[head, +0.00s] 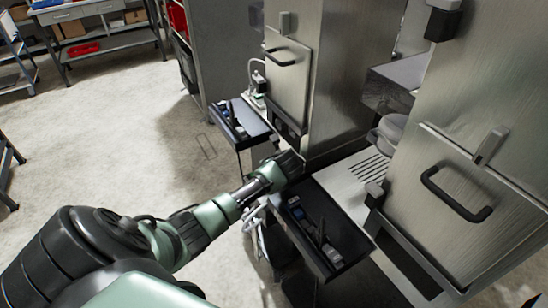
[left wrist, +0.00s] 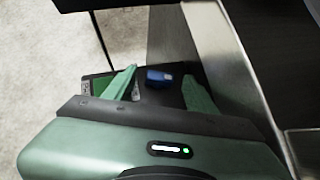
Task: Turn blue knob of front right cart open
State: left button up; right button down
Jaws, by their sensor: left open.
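The front right cart (head: 318,262) has a dark top tray, and small devices sit on it. A small blue knob (head: 294,201) shows at the left end of that tray. My left gripper (head: 287,166) is just beyond it in the head view, and its fingertips cannot be made out there. In the left wrist view a blue knob (left wrist: 158,78) lies on a dark surface. My open left gripper (left wrist: 162,86) has its two green fingers on either side of this knob, with gaps. The right gripper is not in view.
A second cart (head: 238,124) with a similar dark tray stands farther back. Steel dispenser cabinets (head: 345,75) with black handles line the right. A slotted drip surface (head: 371,168) lies between them. The floor (head: 150,130) at left is clear.

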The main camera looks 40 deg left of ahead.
pick_arm(q)
jog(key=v, duration=0.6)
jog(key=shift+s+d+r, duration=0.1)
jog(key=shift+s, duration=0.05)
